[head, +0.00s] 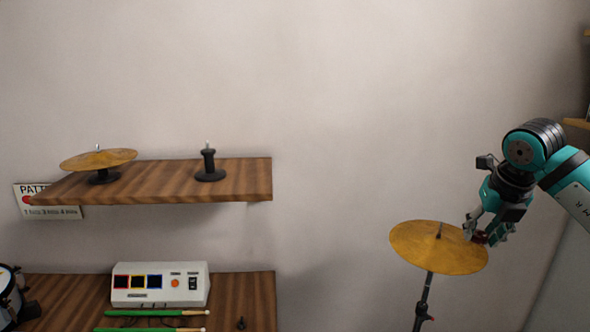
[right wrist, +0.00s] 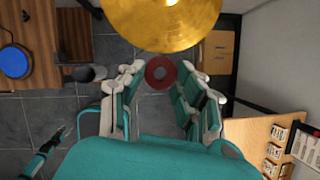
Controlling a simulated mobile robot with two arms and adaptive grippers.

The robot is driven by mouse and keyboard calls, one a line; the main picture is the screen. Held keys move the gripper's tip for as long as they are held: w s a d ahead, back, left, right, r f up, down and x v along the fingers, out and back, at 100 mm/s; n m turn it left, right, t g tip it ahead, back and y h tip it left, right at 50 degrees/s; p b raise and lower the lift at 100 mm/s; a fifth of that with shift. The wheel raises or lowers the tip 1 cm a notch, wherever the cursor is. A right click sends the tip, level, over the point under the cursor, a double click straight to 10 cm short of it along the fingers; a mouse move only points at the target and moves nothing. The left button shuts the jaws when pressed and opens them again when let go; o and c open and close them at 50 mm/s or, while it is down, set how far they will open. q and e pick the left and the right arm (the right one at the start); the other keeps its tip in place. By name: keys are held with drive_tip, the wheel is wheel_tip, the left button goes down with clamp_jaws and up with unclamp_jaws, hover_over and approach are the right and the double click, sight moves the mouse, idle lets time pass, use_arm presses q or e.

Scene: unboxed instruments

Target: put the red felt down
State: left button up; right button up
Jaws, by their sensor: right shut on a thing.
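My right gripper (head: 481,234) is shut on the red felt (head: 479,239), a small dark red ring. The gripper is at the right edge of a gold cymbal (head: 420,243) on a stand (head: 424,298), in the head view. A short rod (head: 440,230) rises from the cymbal's middle. The cymbal also shows at the top of the right wrist view (right wrist: 165,25). What looks like my left arm shows small at that view's lower left; its jaws are unclear.
A wooden wall shelf (head: 235,180) holds another cymbal (head: 98,159) and a black stand piece (head: 209,168). Below, a wooden surface (head: 262,295) carries a white control box (head: 160,285) and green drumsticks (head: 150,313). The wall between shelf and cymbal stand is bare.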

drive_tip(key=s+a+f+n+g+y, duration=0.6)
drive_tip(key=a+f+n, duration=0.6)
drive_tip(key=n, duration=0.7)
drive_tip(key=s+a+f+n+g+h, duration=0.1)
drive_tip(key=s+a+f+n+h, duration=0.1)
drive_tip(key=s+f+n, duration=0.2)
drive_tip(key=s+a+f+n+g+h, duration=0.2)
drive_tip(key=s+a+f+n+h, duration=0.1)
drive_tip(key=s+n, duration=0.8)
drive_tip(key=f+n, duration=0.1)
drive_tip(key=n, duration=0.3)
drive_tip(key=shift+s+a+f, duration=0.2)
drive_tip(key=shift+a+f, duration=0.1)
